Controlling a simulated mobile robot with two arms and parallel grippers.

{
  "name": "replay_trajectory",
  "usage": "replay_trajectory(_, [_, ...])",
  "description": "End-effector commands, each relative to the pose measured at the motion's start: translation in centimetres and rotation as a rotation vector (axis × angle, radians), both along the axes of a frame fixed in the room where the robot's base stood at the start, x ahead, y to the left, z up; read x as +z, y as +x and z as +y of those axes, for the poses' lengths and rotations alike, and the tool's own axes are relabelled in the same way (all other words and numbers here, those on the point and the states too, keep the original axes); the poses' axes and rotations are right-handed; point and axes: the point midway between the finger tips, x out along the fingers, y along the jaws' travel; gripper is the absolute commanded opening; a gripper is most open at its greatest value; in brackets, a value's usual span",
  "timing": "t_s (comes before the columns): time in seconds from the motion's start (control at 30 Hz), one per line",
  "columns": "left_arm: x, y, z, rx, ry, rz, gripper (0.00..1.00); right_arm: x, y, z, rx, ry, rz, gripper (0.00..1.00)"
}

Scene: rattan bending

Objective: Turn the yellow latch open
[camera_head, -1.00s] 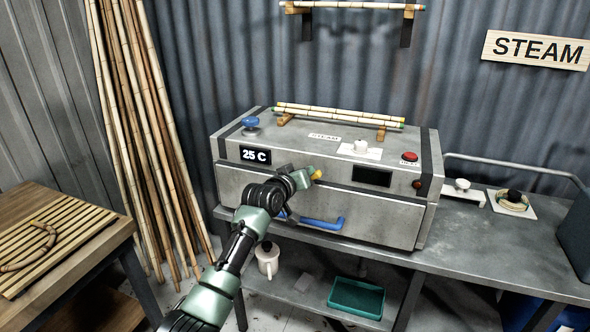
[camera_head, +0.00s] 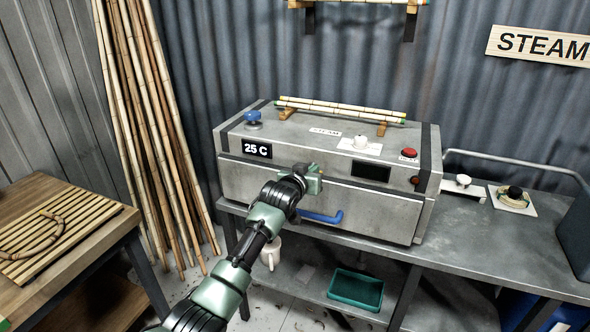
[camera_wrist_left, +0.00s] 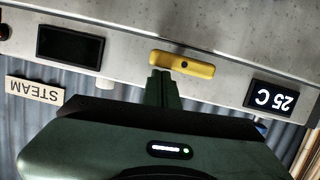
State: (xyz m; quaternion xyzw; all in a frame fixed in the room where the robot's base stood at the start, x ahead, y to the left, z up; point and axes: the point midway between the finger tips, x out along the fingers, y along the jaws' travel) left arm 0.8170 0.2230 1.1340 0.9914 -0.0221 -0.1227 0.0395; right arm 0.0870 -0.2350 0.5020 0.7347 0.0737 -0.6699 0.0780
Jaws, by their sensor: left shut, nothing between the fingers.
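The yellow latch (camera_wrist_left: 182,64) lies flat along the front of the grey steam box (camera_head: 385,204), between the dark display window and the 25 C display, as the left wrist view shows. In the head view my gripper hides most of it. My left gripper (camera_wrist_left: 163,75) is shut and empty, its fingertips right at the latch's edge; I cannot tell whether they touch. In the head view the left gripper (camera_head: 314,180) is at the middle of the box front, above the blue handle (camera_head: 322,217). My right gripper is not in view.
The 25 C display (camera_head: 257,149) and dark window (camera_head: 371,172) flank the latch. Bamboo rods (camera_head: 340,108) rest on top of the box. A white mug (camera_head: 271,252) and green tray (camera_head: 356,290) are on the lower shelf. A slatted wooden table (camera_head: 60,235) stands at left.

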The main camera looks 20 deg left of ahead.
Motion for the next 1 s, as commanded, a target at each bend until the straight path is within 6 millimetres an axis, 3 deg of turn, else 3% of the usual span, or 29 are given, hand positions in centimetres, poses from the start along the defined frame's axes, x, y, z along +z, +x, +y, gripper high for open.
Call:
replay_trajectory(0.47, [0.2,0.0,0.0,0.0,-0.001,0.0,0.0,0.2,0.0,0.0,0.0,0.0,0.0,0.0])
replay_trajectory(0.57, [1.1,0.1,0.1,0.0,-0.001,0.0,0.0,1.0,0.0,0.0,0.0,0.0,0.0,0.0])
replay_trajectory(0.77, [4.9,0.5,0.3,0.002,-0.001,-0.001,0.0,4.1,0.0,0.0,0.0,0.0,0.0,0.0])
replay_trajectory(0.83, [3.9,-0.5,0.4,0.001,-0.001,0.0,0.0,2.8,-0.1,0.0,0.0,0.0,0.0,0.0])
replay_trajectory(1.0, [4.5,-3.1,0.5,0.001,-0.001,-0.002,0.0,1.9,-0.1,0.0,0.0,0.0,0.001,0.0])
